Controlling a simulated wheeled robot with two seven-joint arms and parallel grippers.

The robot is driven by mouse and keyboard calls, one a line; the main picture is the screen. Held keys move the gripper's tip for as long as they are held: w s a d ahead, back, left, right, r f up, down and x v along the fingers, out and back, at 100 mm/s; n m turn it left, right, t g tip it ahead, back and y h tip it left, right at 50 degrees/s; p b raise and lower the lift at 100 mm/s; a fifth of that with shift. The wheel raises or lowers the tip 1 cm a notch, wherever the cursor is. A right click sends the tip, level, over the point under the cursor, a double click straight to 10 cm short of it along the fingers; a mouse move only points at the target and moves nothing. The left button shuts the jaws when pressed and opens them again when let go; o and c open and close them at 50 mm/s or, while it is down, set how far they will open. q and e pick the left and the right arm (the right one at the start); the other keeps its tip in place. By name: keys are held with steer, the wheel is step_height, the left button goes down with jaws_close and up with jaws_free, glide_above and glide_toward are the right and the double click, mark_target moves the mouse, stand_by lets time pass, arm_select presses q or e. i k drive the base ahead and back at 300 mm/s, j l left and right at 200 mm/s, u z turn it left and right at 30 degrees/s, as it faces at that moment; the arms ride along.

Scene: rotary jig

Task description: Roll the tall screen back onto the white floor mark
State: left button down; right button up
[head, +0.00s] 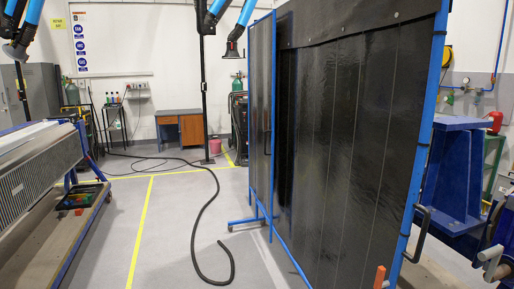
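The tall screen (345,140) stands upright on the right half of the head view. It has dark, glossy hanging strips in a blue frame. A narrower folded wing (261,110) is on its left, with a blue foot and casters low down. A black handle (421,234) is on the near right post. I cannot clearly make out a white floor mark; the screen hides much of the floor behind it. Neither of my grippers is in view, and nothing of mine touches the visible parts of the screen.
A black hose (207,208) lies across the grey floor left of the screen. A yellow line (141,230) runs along the floor. A workbench (45,190) stands at left, a blue jig (455,175) at right. A desk (180,127) stands at the back.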

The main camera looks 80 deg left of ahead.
mark_target(358, 82)
steer(key=u, duration=2.35)
